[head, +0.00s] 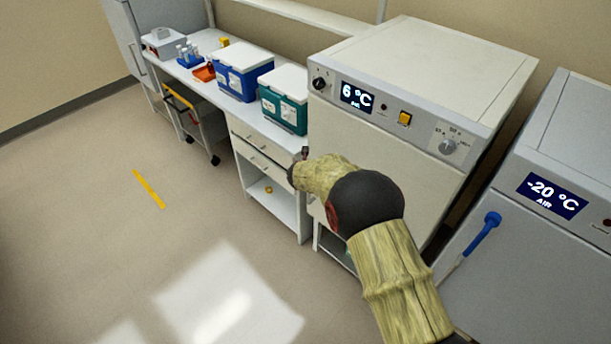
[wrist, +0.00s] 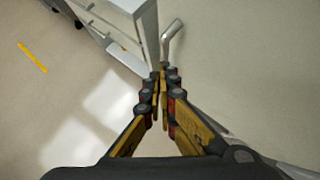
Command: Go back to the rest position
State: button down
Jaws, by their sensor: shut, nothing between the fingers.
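My gripper (wrist: 160,78) points down in the wrist view, with its two yellow and black fingers together and nothing between them. Below it are the pale floor and the edge of a white furniture panel. In the head view my arm reaches up from the bottom right, in front of the incubator-like unit reading 6 °C (head: 390,130). The arm's end is beside the drawer unit (head: 262,160), and the fingers are mostly hidden there. I cannot tell whether the gripper touches the furniture.
A freezer reading -20 °C (head: 530,240) with a blue handle (head: 484,232) stands at the right. The bench holds a blue box (head: 243,75), a green box (head: 285,105), an orange tray (head: 204,73) and bottles. A cart (head: 195,115) stands beneath. The floor (head: 90,240) at left is clear.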

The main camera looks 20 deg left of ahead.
jog(key=v, duration=0.6)
jog(key=shift+s, duration=0.2)
jog(key=shift+a+r, duration=0.1)
jog(key=shift+r, duration=0.05)
